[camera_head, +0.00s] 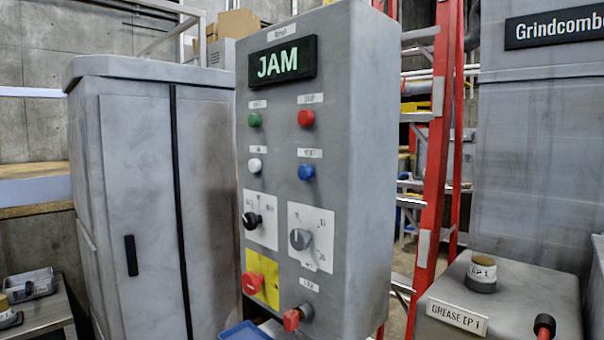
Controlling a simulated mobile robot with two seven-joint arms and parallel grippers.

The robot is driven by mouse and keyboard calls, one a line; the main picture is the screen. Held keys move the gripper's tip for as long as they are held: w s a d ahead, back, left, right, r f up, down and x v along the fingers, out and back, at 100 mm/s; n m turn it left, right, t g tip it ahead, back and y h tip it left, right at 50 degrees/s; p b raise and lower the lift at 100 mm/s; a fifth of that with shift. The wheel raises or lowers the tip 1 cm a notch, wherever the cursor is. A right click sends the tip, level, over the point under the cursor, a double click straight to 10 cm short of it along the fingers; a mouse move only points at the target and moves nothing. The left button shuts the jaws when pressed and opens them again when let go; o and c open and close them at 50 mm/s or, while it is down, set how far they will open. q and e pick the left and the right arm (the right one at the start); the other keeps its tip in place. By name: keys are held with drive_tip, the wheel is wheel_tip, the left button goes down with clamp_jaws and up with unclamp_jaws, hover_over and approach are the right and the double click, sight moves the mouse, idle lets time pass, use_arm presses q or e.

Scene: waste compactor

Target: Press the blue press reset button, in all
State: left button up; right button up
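The blue button (306,172) is on the front of a grey control box (366,150), under a small white label, in the right column below a red button (306,118). A green button (254,120) and a white button (255,165) are in the left column. The display (283,62) at the top reads JAM in green. Nothing covers the blue button. Neither of my grippers shows in the head view.
Lower on the panel are a black selector (252,220), a grey dial (300,239), a red emergency button (253,283) on yellow and a red-tipped switch (296,318). A grey cabinet (140,200) stands left, a red ladder (438,150) behind, a grease box (500,305) right.

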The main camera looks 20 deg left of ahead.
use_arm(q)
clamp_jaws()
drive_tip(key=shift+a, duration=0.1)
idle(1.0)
